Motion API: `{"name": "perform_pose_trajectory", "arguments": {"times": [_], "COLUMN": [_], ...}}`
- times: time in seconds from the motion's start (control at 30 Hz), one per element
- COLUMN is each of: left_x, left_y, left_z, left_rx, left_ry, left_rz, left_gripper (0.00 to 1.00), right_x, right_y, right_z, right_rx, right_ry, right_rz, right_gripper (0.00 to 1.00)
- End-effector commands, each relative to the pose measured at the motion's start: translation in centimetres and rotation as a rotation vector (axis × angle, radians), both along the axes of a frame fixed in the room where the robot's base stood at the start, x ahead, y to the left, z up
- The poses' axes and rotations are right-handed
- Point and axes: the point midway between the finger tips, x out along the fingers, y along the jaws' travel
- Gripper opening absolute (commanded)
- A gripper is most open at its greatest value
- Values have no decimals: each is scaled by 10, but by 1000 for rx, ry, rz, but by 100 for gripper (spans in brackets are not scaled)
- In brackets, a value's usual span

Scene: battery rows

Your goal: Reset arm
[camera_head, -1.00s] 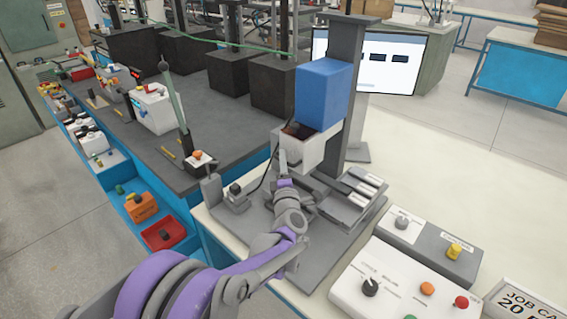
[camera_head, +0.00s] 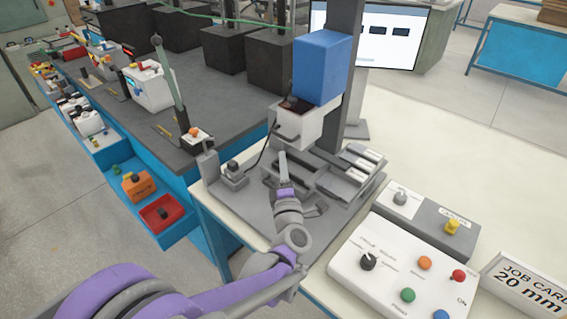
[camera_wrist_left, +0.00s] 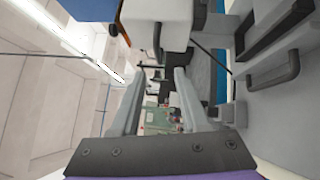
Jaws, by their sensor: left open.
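My left arm comes in from the lower left in the head view. Its gripper (camera_head: 283,165) is just in front of and below the white head of the blue-topped machine (camera_head: 321,68), over the grey machine base (camera_head: 258,215). In the left wrist view the two fingers (camera_wrist_left: 157,100) stand apart with nothing between them. The machine's white part (camera_wrist_left: 163,22) shows close above the fingers there. My right gripper is in neither view.
A control box (camera_head: 385,275) with a knob and coloured buttons stands at the right front, with a smaller switch box (camera_head: 425,219) behind it. A job card (camera_head: 525,285) is at the right edge. A dark bench (camera_head: 205,85) with battery units is on the left. Bare white tabletop (camera_head: 450,150) lies right.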

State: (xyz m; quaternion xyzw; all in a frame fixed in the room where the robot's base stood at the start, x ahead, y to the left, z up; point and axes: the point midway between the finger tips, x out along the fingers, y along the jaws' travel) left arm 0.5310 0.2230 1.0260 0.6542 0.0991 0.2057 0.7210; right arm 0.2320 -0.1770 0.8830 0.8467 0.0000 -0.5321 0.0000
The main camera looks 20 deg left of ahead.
Motion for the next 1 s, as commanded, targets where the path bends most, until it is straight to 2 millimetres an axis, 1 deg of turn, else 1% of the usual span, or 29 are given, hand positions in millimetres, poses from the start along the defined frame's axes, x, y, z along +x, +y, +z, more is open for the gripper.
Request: {"name": "perform_pose_trajectory", "arguments": {"times": [0.23,0.33,0.37,0.47,0.5,0.57,0.6,0.67,0.7,0.77,0.8,0.87,0.9,1.0], "left_x": [0,-1,-1,-9,-15,-29,-41,-64,-81,-111,-132,-165,-187,-235], "left_y": [0,-6,-10,-33,-45,-63,-74,-87,-92,-96,-96,-91,-85,-69], "left_z": [0,7,10,24,28,28,25,14,5,-12,-25,-43,-55,-78], "left_rx": [2,41,66,210,292,429,525,668,761,897,982,1098,1164,1286], "left_ry": [1,23,37,125,175,266,333,438,513,632,714,835,914,1086], "left_rz": [-2,-37,-60,-186,-253,-360,-432,-537,-605,-705,-769,-858,-911,-1023], "left_gripper": [45,45,45,45,45,45,45,45,45,45,45,45,45,45], "right_x": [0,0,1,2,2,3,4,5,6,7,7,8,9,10], "right_y": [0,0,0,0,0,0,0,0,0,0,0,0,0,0], "right_z": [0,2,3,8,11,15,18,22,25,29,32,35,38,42], "right_rx": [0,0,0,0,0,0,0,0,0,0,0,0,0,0], "right_ry": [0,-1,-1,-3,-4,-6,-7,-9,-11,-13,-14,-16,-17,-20], "right_rz": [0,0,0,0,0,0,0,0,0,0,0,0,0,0], "right_gripper": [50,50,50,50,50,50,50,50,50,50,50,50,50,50]}}
